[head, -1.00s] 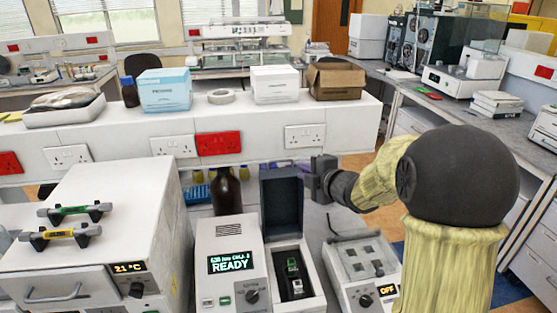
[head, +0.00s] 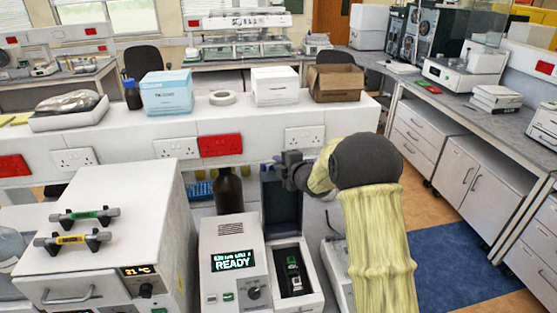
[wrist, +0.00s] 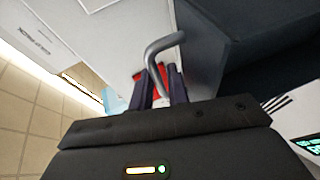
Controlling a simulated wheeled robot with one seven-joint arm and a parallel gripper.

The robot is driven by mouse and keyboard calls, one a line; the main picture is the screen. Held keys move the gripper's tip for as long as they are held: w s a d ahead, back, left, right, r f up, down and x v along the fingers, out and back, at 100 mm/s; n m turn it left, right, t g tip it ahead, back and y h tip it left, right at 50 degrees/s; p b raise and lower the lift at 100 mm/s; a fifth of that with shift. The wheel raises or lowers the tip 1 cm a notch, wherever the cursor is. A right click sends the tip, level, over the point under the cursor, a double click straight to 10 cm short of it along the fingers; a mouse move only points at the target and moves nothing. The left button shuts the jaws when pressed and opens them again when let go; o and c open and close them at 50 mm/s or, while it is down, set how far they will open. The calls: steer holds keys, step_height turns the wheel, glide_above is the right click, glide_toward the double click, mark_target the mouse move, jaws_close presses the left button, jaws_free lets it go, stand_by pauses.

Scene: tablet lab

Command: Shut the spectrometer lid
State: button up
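The spectrometer (head: 224,240) is a white unit whose display reads READY. Its dark lid (head: 281,212) stands upright, open, behind the sample well. A dark holder with a green-marked piece (head: 292,275) sits in the well. My gripper (head: 277,168) is at the top of the lid and hides part of it. In the wrist view, a grey bent handle (wrist: 153,52) runs down between my two dark fingers (wrist: 162,75). The lid's grey side (wrist: 204,45) is to the right. A gap shows between handle and fingers, so the gripper looks open around the handle; contact cannot be told.
My arm covers most of another device on the right. A brown bottle (head: 228,192) stands behind, below a shelf with boxes (head: 335,82).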

steer(key=shift+w+a, duration=0.1)
steer(key=shift+w, duration=0.05)
jaws_close()
steer(key=shift+f+b, duration=0.2)
steer(key=shift+b, duration=0.55)
